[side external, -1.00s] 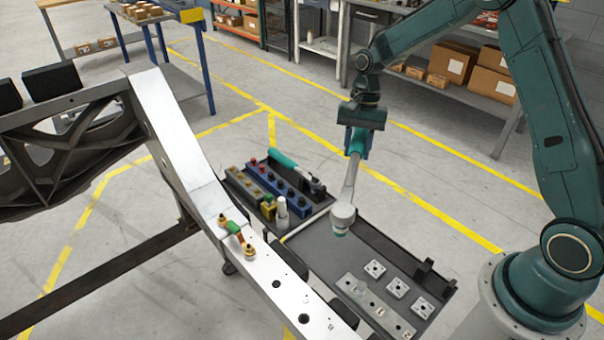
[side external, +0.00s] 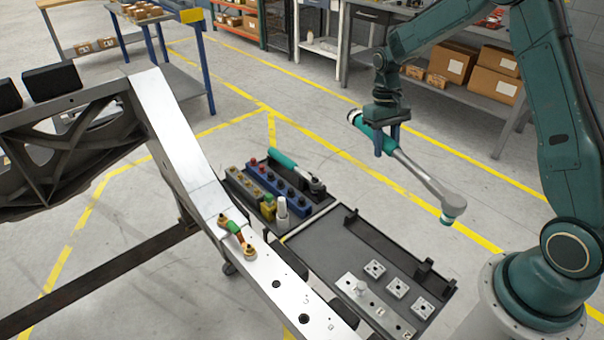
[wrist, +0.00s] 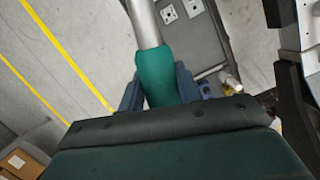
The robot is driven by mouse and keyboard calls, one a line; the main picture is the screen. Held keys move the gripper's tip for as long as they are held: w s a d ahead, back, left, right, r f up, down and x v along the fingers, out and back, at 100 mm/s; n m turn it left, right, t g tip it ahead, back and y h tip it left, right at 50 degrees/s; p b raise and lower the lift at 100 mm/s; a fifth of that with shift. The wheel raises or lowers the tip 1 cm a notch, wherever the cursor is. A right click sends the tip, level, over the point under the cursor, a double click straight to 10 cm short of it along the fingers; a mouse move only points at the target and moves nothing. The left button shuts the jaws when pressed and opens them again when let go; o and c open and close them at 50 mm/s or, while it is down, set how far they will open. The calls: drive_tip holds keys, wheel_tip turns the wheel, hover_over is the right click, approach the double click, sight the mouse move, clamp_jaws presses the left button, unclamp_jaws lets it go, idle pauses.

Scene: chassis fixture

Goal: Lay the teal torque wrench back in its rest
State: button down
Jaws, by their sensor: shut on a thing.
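My gripper (side external: 387,142) is shut on the teal handle of the torque wrench (side external: 417,175), high above the floor beyond the dark tray. The wrench slants down to the right in the side view, with its grey head and teal-ended tip lowest. In the wrist view, the teal handle (wrist: 156,75) sits between the blue fingers (wrist: 158,92), and the head is out of frame. The rest appears to be the two black brackets (side external: 350,217) (side external: 425,269) along the far edge of the dark tray (side external: 325,240). Both brackets are empty.
The tray also holds a long metal plate (side external: 383,318) and several small square plates (side external: 397,287). To its left, another tray holds socket racks (side external: 288,186) and a second teal-handled tool (side external: 283,158). The silver chassis beam (side external: 180,140) runs along the trays' left side.

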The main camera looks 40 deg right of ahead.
wheel_tip(320, 180, down, 23)
drive_tip(key=s+d+n, duration=0.2)
drive_tip(key=n, duration=0.1)
drive_tip(key=shift+f+h, duration=0.2)
drive_tip(key=shift+h, duration=0.2)
idle(0.3)
drive_tip(key=shift+d+f, duration=0.1)
drive_tip(key=shift+f, duration=0.1)
drive_tip(key=shift+w+x, duration=0.25)
drive_tip(key=shift+x, duration=0.9)
drive_tip(key=shift+w+x, duration=0.25)
drive_tip(key=shift+x, duration=0.9)
drive_tip(key=shift+f, duration=1.9)
